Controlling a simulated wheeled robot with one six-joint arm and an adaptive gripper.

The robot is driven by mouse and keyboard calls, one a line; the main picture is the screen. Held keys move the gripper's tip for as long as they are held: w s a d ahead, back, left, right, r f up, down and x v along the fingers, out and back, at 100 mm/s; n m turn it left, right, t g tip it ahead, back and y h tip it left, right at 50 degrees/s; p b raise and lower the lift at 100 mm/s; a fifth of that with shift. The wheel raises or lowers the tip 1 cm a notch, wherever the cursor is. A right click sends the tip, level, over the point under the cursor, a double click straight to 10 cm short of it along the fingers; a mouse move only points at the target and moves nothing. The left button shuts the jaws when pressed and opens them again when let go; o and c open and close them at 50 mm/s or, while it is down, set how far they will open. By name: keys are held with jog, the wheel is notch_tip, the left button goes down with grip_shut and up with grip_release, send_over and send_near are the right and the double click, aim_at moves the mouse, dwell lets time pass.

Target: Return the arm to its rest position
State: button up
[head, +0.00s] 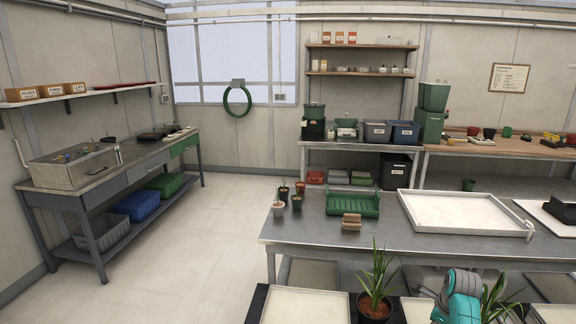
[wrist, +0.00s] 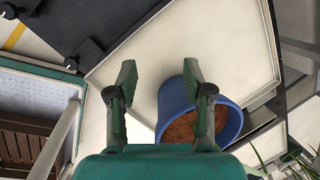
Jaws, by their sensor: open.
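My gripper (wrist: 158,76) is open in the wrist view, its two green fingers apart with nothing between their tips. A blue pot (wrist: 168,98) with brown soil stands behind and below the right finger, partly covered by it; I cannot tell from this view whether they touch. The pot is on or beside a white tray (wrist: 225,45). In the head view a teal part of my arm shows at the bottom right; the gripper itself cannot be made out there.
In the head view, a metal bench (head: 330,238) holds a green tray (head: 353,205), a large white tray (head: 465,213) and small pots (head: 278,209). A leafy potted plant (head: 375,300) stands close left of my arm. Floor at left (head: 200,245) is clear.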

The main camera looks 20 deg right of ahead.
jog(key=s+a+f+n+t+h, duration=0.1)
jog(key=s+a+f+n+t, duration=0.25)
jog(key=a+f+n, duration=0.8)
jog(key=s+a+f+n+t, duration=0.15)
jog(key=s+a, duration=0.35)
jog(key=a, duration=0.5)
jog(key=s+a+f+n+t, duration=0.1)
jog(key=s+a+f+n, duration=0.1)
jog(key=s+a, duration=0.6)
jog(key=s+a+r+n+t, duration=0.2)
jog(key=s+a+r+n, duration=0.3)
jog(key=s+r, duration=0.2)
jog(key=s+a+r+n+t+y, duration=0.1)
jog(key=s+a+r+n+t, duration=0.1)
jog(key=s+a+r+n, duration=0.3)
jog(key=s+a+r+n+t+y, duration=0.1)
jog(key=s+a+r+n+t, duration=0.1)
jog(key=s+a+r+n, duration=0.3)
jog(key=s+a+r, duration=0.1)
jog(key=s+r, duration=0.3)
jog(key=r, duration=0.4)
jog(key=shift+s+n, duration=0.25)
jog(key=shift+n, duration=0.15)
jog(key=shift+r, duration=0.1)
